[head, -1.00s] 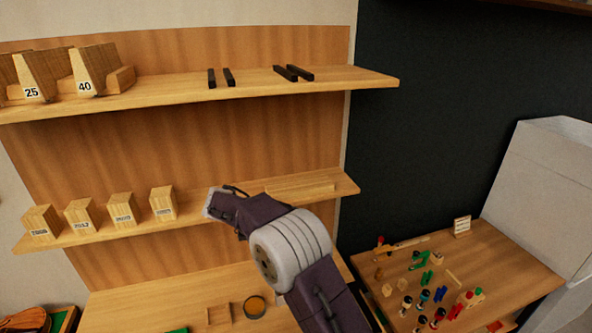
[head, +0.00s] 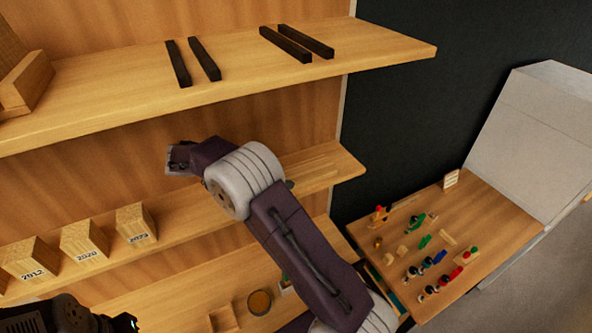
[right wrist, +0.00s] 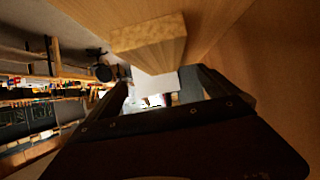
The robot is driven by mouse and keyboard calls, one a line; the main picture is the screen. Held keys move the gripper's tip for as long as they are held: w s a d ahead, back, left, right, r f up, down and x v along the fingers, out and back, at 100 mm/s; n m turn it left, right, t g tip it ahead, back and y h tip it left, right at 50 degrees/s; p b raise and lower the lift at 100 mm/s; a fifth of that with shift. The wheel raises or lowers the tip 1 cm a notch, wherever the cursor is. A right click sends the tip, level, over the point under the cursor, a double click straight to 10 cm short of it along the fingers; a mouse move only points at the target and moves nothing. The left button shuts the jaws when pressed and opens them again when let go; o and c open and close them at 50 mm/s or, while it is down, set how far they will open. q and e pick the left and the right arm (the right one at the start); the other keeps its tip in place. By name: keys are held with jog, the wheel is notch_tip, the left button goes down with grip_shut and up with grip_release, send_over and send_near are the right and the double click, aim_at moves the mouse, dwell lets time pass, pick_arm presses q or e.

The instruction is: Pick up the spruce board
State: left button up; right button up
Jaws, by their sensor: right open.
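Pale wooden blocks labelled 2012 (head: 30,260), 2020 (head: 84,241) and 2023 (head: 136,224) stand on the lower shelf. No label says spruce, so I cannot tell which piece is the spruce board. My right gripper (head: 178,158) is open and empty above the lower shelf, up and right of the 2023 block. In the right wrist view, a pale wooden block (right wrist: 150,38) appears beyond the open fingers. At lower left, part of my left arm shows; its fingers are not visible.
The upper shelf (head: 380,55) holds dark strips (head: 285,44) and sits above my right gripper. Below, a bench top holds a round dish (head: 259,302) and a small wooden tray (head: 223,318). A side table (head: 490,215) at right carries small coloured items.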

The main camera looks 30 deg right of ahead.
aim_at(297, 173)
jog(key=shift+s+d, duration=0.35)
jog(key=shift+d, duration=0.2)
jog(key=shift+d+f, duration=0.2)
jog(key=shift+f, duration=0.05)
jog(key=shift+w+d+f+p, duration=0.1)
jog(key=shift+w+d+p, duration=0.1)
jog(key=shift+w+p, duration=0.2)
jog(key=p+x, duration=0.2)
jog(key=p, duration=0.1)
jog(key=shift+w+d, duration=0.15)
jog(key=shift+w, duration=0.05)
jog(key=shift+s+d+f+p, duration=0.3)
jog(key=shift+d+f+p, duration=0.25)
jog(key=shift+d+f, duration=0.3)
jog(key=shift+s+d, duration=0.2)
jog(key=shift+s, duration=0.1)
jog(key=shift+w+a, duration=0.1)
jog(key=shift+w, duration=0.15)
jog(key=c, duration=1.7)
pick_arm(q)
jog(key=r, duration=0.5)
jog(key=shift+w+r, duration=0.25)
